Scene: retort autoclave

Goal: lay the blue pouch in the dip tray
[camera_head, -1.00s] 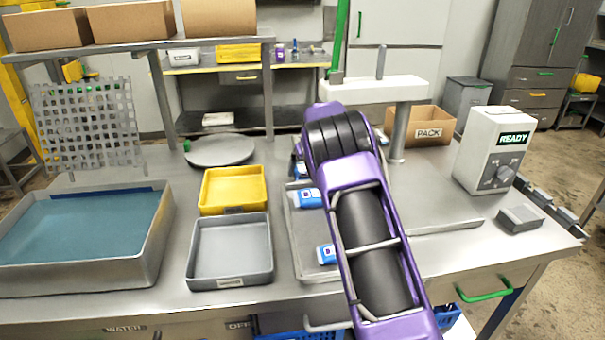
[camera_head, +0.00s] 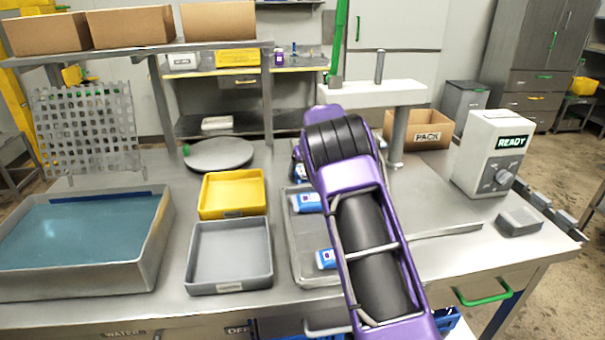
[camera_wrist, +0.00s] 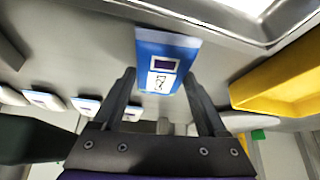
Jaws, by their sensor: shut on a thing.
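In the wrist view my gripper (camera_wrist: 158,92) is shut on a blue pouch (camera_wrist: 168,62) with a white printed label, held out between the two dark fingers. In the head view my purple arm hides the gripper and the held pouch. A grey tray (camera_head: 230,287) stands at the front middle of the bench, left of my arm. A yellow tray (camera_head: 232,213) stands right behind it; it also shows at the right of the wrist view (camera_wrist: 285,82). The small tray labels are too small to read, so I cannot tell which is the dip tray.
Other blue-and-white pouches (camera_head: 306,203) lie on a metal tray (camera_head: 305,271) partly behind my arm. A large water basin (camera_head: 153,245) fills the left. A round plate (camera_head: 219,153), a perforated rack (camera_head: 85,125) and a READY box (camera_head: 492,152) stand around the bench.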

